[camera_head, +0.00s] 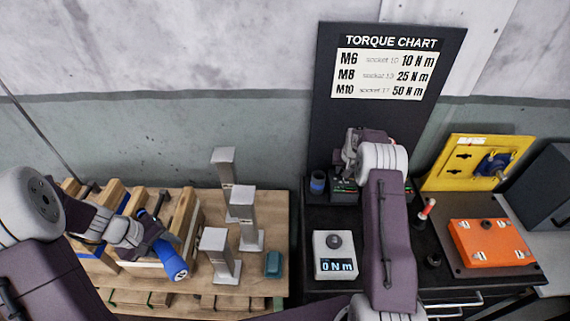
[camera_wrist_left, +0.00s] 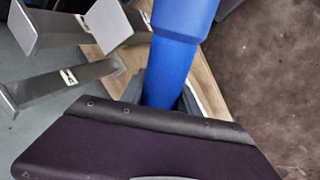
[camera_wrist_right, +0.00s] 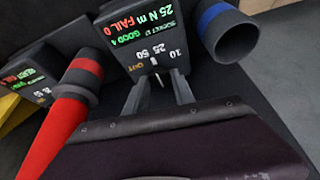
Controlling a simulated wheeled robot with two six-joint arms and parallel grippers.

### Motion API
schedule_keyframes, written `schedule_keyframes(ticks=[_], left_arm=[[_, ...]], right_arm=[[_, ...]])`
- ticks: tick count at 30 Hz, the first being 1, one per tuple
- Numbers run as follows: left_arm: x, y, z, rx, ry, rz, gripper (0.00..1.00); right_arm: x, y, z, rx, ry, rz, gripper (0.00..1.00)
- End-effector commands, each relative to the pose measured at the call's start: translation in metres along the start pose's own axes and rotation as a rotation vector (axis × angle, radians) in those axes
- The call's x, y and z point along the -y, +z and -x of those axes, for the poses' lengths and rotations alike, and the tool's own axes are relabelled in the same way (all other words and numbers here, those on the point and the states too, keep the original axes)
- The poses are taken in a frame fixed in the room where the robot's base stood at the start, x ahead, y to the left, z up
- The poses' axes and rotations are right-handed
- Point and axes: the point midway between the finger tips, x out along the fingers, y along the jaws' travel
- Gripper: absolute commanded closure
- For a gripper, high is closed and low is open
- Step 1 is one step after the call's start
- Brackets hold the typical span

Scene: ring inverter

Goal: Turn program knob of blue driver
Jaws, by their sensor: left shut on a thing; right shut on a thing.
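The blue driver (camera_head: 173,264) is in my left gripper (camera_head: 152,238), which is shut on it above the wooden rack; its blue body fills the top middle of the left wrist view (camera_wrist_left: 180,55). My right gripper (camera_wrist_right: 155,95) is shut at the program knob on a control box (camera_wrist_right: 125,35). Its fingers hide most of the knob. A white pointer mark shows near 25 on the dial, among 10, 25, 50 and OUT. The upside-down screen reads 25 N m, FAIL 0, GOOD 4. An empty blue-banded holder (camera_wrist_right: 228,30) stands beside the box.
A red driver (camera_wrist_right: 70,110) stands close to my right gripper, with a second control box (camera_wrist_right: 28,88) behind it. Metal posts (camera_head: 242,215) stand on the wooden bench. A torque meter (camera_head: 335,255) reads 0 N m. An orange case (camera_head: 490,242) lies at right.

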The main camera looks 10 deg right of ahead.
Motion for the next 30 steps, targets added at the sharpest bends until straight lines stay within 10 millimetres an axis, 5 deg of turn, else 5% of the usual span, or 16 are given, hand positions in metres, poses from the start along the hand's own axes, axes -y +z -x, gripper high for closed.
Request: schedule_keyframes(ticks=[12, 30], left_arm=[[0.006, 0.000, -0.017, -0.001, 0.001, 0.000, 1.00], [0.008, 0.000, -0.021, -0.002, 0.001, 0.000, 1.00]], right_arm=[[-0.002, -0.001, -0.001, -0.003, -0.096, 0.234, 1.00], [-0.002, -0.002, 0.001, -0.002, -0.125, 0.304, 1.00]])
